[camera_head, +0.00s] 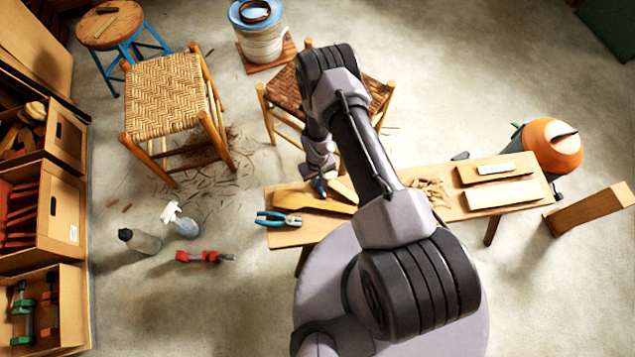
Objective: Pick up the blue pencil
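My gripper (320,184) points down over the left part of a low wooden bench (337,225), close to a tan wooden piece lying there. A small dark blue bit shows at its fingertips; I cannot tell whether it is the blue pencil or part of the gripper. The fingers are too small and too covered by the wrist to tell open from shut. No other blue pencil can be made out.
Blue-handled pliers (279,219) lie on the bench's left end. Wood shavings (430,190) and pale boards (503,194) lie to the right. Woven stools stand behind. A spray bottle (181,220) and a red clamp (204,257) are on the floor at left.

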